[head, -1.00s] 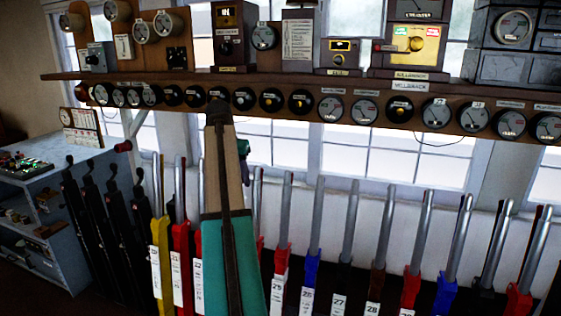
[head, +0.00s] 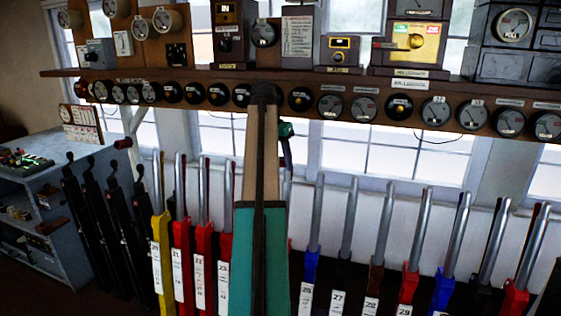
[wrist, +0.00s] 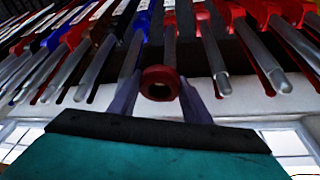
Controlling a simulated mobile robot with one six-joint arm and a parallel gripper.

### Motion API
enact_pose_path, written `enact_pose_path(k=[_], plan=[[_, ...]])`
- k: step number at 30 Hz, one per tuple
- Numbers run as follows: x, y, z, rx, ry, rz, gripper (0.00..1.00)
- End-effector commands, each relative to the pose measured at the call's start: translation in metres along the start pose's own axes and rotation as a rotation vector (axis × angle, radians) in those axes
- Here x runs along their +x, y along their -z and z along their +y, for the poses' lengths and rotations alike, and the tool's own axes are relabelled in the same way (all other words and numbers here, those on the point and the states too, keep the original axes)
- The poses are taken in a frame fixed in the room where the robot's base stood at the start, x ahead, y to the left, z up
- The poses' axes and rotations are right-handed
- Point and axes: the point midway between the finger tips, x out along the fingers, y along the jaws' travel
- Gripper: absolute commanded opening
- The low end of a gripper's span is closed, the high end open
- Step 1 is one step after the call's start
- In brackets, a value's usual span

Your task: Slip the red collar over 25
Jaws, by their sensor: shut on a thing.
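The red collar (wrist: 160,83) is a short ring with a dark hole, between the two fingers of my gripper (wrist: 160,98) in the wrist view. My gripper is shut on it. Behind it in that view, red lever 25 (wrist: 170,45) lines up with the collar. Its tip is hidden, so I cannot tell whether the collar touches it. In the head view my arm covers most of lever 25, leaving a strip of its handle (head: 287,190). My gripper (head: 287,160) shows partly above that handle; the collar is hidden there.
Blue lever 26 (head: 313,265) stands close to the right in the head view, with more levers beyond. Red lever 23 (head: 227,245) stands left of my arm. A wooden shelf (head: 350,88) with dials and instruments runs above the levers, near my arm.

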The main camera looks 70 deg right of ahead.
Motion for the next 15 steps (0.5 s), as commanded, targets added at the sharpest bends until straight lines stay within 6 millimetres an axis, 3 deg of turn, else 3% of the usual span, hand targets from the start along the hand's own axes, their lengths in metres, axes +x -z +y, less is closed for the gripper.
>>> enact_pose_path(k=[15], plan=[[0.012,0.019,-0.008,-0.001,0.001,0.001,0.24]])
